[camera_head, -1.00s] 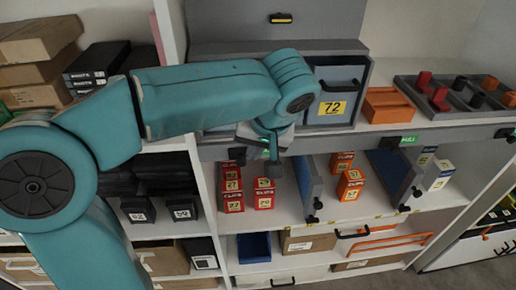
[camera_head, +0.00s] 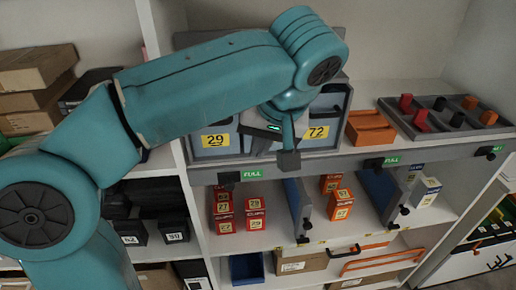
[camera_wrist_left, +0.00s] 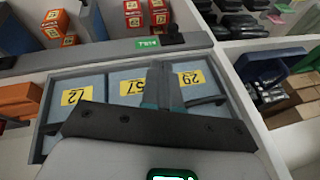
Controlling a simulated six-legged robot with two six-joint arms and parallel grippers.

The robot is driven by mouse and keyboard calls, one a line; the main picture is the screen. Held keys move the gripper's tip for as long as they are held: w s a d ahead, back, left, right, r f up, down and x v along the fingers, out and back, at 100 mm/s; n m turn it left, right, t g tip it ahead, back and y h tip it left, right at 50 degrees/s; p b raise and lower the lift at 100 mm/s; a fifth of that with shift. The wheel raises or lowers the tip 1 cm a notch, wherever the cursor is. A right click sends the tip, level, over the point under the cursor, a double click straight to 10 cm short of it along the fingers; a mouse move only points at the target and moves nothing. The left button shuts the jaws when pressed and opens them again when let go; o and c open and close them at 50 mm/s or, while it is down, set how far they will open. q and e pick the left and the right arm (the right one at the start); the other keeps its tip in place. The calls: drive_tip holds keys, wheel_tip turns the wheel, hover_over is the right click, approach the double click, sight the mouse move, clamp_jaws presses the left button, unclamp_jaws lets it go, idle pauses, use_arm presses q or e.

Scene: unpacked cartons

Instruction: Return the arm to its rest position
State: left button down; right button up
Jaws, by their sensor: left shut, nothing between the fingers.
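My left arm (camera_head: 200,85) is teal and reaches in from the left across the shelf unit, bent at a raised wrist joint. My left gripper (camera_head: 288,160) points down in front of the grey bins and is shut and empty. In the wrist view the left gripper's fingers (camera_wrist_left: 162,70) are together over the bins. The bins bear yellow labels 29 (camera_head: 215,141) and 72 (camera_head: 318,132). A bin labelled 57 (camera_wrist_left: 131,88) shows between them in the wrist view; the gripper hides it in the head view. My right gripper is not in view.
The shelf edge with green FULL tags (camera_head: 251,174) runs just below the gripper. Red boxes (camera_head: 255,213) and grey-blue dividers (camera_head: 298,208) stand on the shelf below. An orange tray (camera_head: 369,128) and a grey peg tray (camera_head: 445,118) are right of the bins.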

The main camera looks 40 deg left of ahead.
use_arm(q)
drive_tip(key=shift+d, duration=0.15)
drive_tip(key=w+d+f+m+h, duration=0.2)
drive_tip(key=d+f, duration=0.2)
drive_tip(key=f, duration=0.6)
drive_tip(key=w+d+f+m+g+h, duration=0.15)
drive_tip(key=d+f, duration=0.25)
drive_tip(key=f, duration=0.7)
drive_tip(key=w+d+f+m+h, duration=0.2)
drive_tip(key=d+f+m, duration=0.15)
drive_tip(key=f, duration=0.65)
drive_tip(key=s+d+f+h, duration=0.1)
drive_tip(key=s+d+f, duration=0.1)
drive_tip(key=s+f, duration=0.5)
drive_tip(key=s+d+f+n+h, duration=0.1)
drive_tip(key=s+d+f+h, duration=0.1)
drive_tip(key=s+f, duration=0.5)
wheel_tip(320, 180, down, 6)
drive_tip(key=shift+s+d+f+t, duration=0.2)
drive_tip(key=shift+s+d+t, duration=0.15)
drive_tip(key=shift+t, duration=0.1)
